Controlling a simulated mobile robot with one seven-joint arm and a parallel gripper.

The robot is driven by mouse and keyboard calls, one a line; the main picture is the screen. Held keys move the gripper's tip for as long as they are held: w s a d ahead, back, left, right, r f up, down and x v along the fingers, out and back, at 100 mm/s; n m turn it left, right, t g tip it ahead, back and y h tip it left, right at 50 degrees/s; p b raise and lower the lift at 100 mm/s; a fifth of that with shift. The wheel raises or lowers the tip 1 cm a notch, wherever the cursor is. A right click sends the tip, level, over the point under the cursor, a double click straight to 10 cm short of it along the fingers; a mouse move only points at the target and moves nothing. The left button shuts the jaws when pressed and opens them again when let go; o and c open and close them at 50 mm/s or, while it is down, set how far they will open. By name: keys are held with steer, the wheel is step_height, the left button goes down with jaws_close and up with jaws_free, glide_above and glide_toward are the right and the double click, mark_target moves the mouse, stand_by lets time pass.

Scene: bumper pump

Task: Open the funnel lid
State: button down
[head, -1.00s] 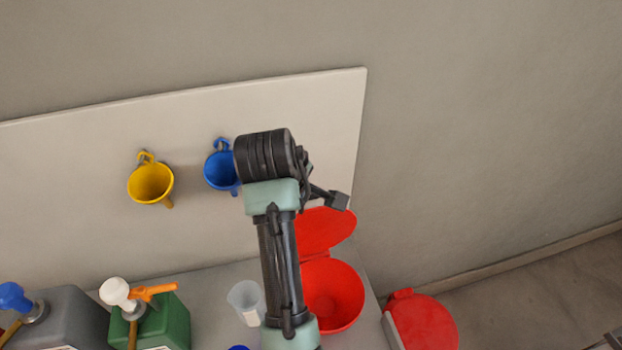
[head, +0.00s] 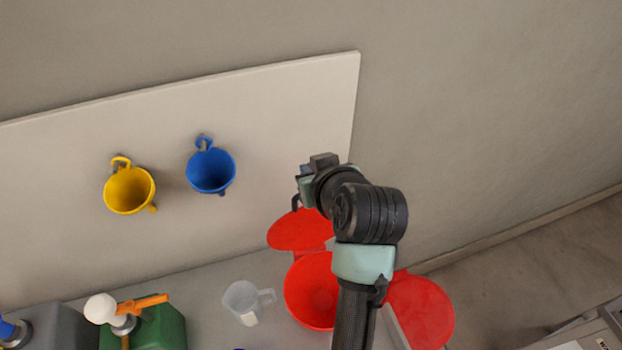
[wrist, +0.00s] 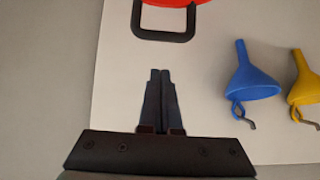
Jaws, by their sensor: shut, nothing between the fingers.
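A red funnel (head: 308,292) stands on the bench, its round bowl facing up. Its red lid (head: 298,232) is swung up and back behind the bowl, toward the wall board, so the bowl is uncovered. My arm hides the right side of both. My gripper (wrist: 160,72) is shut and empty. In the head view its fingers are near the lid's upper edge, partly hidden by the wrist. In the wrist view the lid's red edge (wrist: 185,3) and a dark loop handle (wrist: 165,36) lie beyond the fingertips, with a gap between in the picture.
A second red round lid (head: 425,312) is at the right. A clear jug (head: 242,302) stands left of the funnel. A green canister (head: 165,330) stands farther left. Yellow (head: 128,190) and blue (head: 211,172) funnels hang on the pale board (head: 270,110).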

step_height(320, 180, down, 3)
steer(key=p, duration=0.2)
steer(key=shift+w+p, duration=0.15)
steer(key=shift+p, duration=0.2)
steer(key=shift+s+d+f, duration=0.1)
steer(key=shift+s+f, duration=0.05)
steer(key=shift+s, duration=0.25)
steer(key=shift+f, duration=0.1)
steer(key=shift+s+f, duration=0.1)
steer(key=shift+t, duration=0.5)
steer(key=s+b, duration=0.1)
steer(key=s, duration=0.1)
steer(key=s+d, duration=0.1)
steer(key=s, duration=0.1)
steer(key=shift+d+f+b, duration=0.15)
steer(key=shift+f+b, duration=0.05)
steer(key=shift+b, duration=0.2)
